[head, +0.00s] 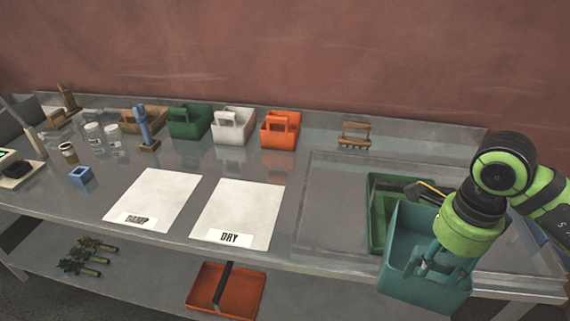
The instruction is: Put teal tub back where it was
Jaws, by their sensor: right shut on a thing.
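The teal tub (410,285) is at the right front in the head view, tilted. My right gripper (441,258) is shut on it, reaching down at its handle; the exact grip is partly hidden by the gripper body. The tub overlaps the front edge of the bench in the picture and hides part of a green tub (378,225) behind it. A row of handled tubs stands along the back of the bench: brown (143,122), green (183,127), white (229,137) and orange (276,139). My left gripper is not in view.
A clear-walled recessed area (325,215) fills the bench's right side. A small wooden rack (355,135) stands behind it. Two white sheets lie in the middle, one marked DRY (237,205). An orange-red tray (205,285) sits below.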

